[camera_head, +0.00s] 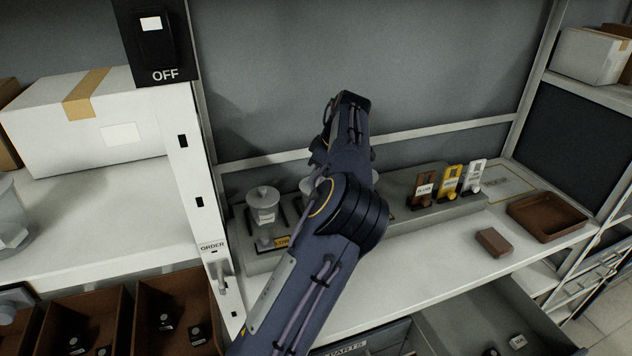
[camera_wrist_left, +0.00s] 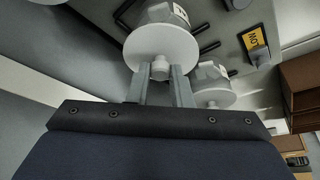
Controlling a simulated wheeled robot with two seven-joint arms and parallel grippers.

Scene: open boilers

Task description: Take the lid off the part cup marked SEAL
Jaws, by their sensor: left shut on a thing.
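In the left wrist view my left gripper (camera_wrist_left: 160,76) is shut on the small knob (camera_wrist_left: 160,70) of a round pale grey lid (camera_wrist_left: 158,45). The lid covers the top of a part cup (camera_wrist_left: 160,12), whose label shows only in part and cannot be read. I cannot tell whether the lid touches the cup. A second cup (camera_wrist_left: 212,92) is beside it, partly behind a finger. In the head view a lidded cup (camera_head: 263,205) stands at the left of the grey stand, its label too small to read. My arm hides most of another cup (camera_head: 307,186) and the gripper.
Brown, yellow and white labelled holders (camera_head: 450,183) stand on the right of the grey stand (camera_head: 408,218). A brown block (camera_head: 493,242) and brown tray (camera_head: 548,232) are on the counter. An open drawer (camera_head: 470,330) is below. A white post (camera_head: 190,170) stands left.

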